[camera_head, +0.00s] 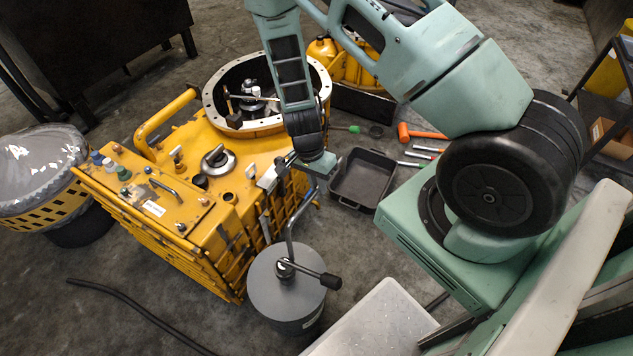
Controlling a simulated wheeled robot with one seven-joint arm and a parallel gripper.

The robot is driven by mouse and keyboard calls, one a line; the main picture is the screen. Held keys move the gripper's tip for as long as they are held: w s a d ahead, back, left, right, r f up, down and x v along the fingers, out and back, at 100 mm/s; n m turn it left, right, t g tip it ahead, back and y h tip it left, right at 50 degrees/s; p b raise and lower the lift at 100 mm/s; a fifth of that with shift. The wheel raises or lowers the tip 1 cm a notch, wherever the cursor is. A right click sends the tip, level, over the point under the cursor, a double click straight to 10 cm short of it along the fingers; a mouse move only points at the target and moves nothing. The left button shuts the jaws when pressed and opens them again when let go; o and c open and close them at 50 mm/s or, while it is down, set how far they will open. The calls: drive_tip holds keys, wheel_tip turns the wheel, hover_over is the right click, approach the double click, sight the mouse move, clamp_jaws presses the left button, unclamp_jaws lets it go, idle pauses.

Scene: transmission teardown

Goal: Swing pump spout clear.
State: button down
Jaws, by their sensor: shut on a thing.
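The pump is a grey drum (262,298) on the floor in front of the yellow machine, with a black lever handle (318,277) on its lid. Its thin grey spout (289,238) rises from the lid and bends up and right towards my gripper. My gripper (292,172) is at the upper end of the spout, beside the machine's near right edge, and is shut on it. The fingertips and the spout's outlet are small and partly hidden by the wrist, so the exact grip cannot be made out.
The yellow machine (190,222) with its round open housing (212,103) stands close on the left. A black hose (128,304) lies at lower left.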

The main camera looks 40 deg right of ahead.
drive_tip(key=c, duration=1.4)
unclamp_jaws()
drive_tip(key=w+r+p, duration=0.3)
drive_tip(key=r, duration=1.4)
drive_tip(key=shift+w+a, duration=0.15)
drive_tip(key=shift+a, duration=0.3)
drive_tip(key=shift+a+r, duration=0.1)
